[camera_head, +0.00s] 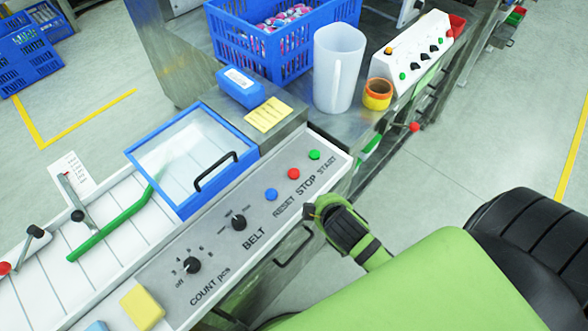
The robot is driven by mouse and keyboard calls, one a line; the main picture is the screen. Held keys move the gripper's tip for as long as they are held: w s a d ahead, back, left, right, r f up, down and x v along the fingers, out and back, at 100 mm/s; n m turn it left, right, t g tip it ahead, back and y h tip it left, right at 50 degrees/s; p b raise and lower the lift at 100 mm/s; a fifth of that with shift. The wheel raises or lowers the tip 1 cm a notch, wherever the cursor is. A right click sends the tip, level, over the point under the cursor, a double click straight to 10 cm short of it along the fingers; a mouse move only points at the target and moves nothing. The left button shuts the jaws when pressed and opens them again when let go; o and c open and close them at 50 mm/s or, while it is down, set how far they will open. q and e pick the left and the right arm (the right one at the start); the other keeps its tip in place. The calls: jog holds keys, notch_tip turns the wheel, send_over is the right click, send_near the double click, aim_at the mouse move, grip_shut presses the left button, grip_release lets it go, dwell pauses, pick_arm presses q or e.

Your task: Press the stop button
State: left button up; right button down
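The red stop button (293,174) sits on the sloped grey control panel (225,248), above the printed word STOP. It is between the blue reset button (271,195) and the green start button (314,155). My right gripper (311,211) comes in from the lower right on a green and black arm. Its tip is by the panel's right edge, near the RESET and STOP lettering, and does not cover the red button. Its fingers are small and dark, so I cannot tell whether they are open or shut. My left gripper is out of view.
The panel also has a BELT knob (238,222) and a COUNT knob (192,264). A blue-framed clear lid (190,155) lies left of the buttons. Behind are a white jug (338,68), a blue crate (270,45) and another white control box (412,50). Open floor lies to the right.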

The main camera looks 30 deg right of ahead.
jog(key=w+a+r+n+t+y, duration=0.1)
jog(key=w+r+n+t, duration=0.45)
jog(key=r, duration=0.55)
jog(key=w+r+n+t, duration=0.5)
jog(key=w+r+n, duration=0.15)
jog(key=r, duration=0.45)
jog(key=a+r+n+g+y, duration=0.25)
jog(key=a+n+y, duration=0.8)
jog(key=n, duration=0.85)
jog(key=d+f+n+g+h, duration=0.2)
jog(key=d+f+n+g, duration=0.2)
jog(key=f+n, duration=0.3)
jog(key=d+f+n+g+h, duration=0.2)
jog(key=d+f+n+g, duration=0.2)
jog(key=d+f+n, duration=0.2)
notch_tip(320, 180, down, 2)
jog(key=shift+w+d+f+n+p, duration=0.25)
jog(key=shift+d+n+p, duration=0.15)
jog(key=shift+n, duration=0.5)
